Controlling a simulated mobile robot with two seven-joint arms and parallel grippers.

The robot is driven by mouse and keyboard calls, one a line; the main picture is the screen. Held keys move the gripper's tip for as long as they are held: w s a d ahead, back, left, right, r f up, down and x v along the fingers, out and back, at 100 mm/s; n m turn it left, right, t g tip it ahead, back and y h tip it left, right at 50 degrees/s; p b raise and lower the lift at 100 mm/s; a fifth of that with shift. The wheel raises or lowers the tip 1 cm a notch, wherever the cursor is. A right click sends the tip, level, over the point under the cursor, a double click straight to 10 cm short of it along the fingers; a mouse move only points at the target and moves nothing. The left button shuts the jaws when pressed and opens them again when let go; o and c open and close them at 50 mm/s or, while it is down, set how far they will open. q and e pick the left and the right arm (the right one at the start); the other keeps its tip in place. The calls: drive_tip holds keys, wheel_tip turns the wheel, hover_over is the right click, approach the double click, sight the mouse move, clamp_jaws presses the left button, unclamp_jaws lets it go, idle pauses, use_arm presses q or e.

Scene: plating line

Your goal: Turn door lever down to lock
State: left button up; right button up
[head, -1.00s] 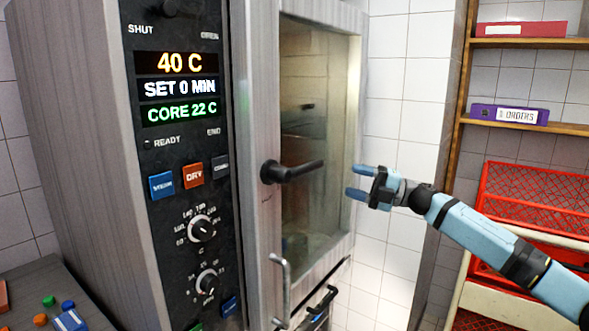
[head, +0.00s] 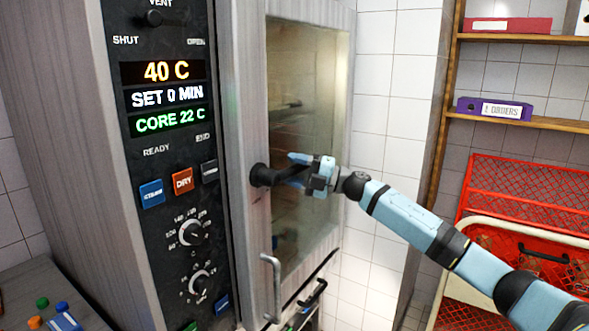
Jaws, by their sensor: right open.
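The black door lever (head: 266,176) sticks out from the oven door's frame and points right, roughly level. The oven door (head: 310,130) has a tall glass pane and looks closed. My right gripper (head: 300,170) is open at the lever's free end. Its blue fingers point left, and one shows just above the lever. The gripper hides the outer part of the lever, so I cannot tell whether the fingers touch it. My left gripper is not in view.
The control panel (head: 165,225) with knobs and buttons stands left of the door. A metal pull handle (head: 277,288) is below the lever. Wooden shelves (head: 520,38) and red crates (head: 525,195) are at the right. A tiled wall (head: 390,95) lies behind my arm.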

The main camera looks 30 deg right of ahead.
clamp_jaws()
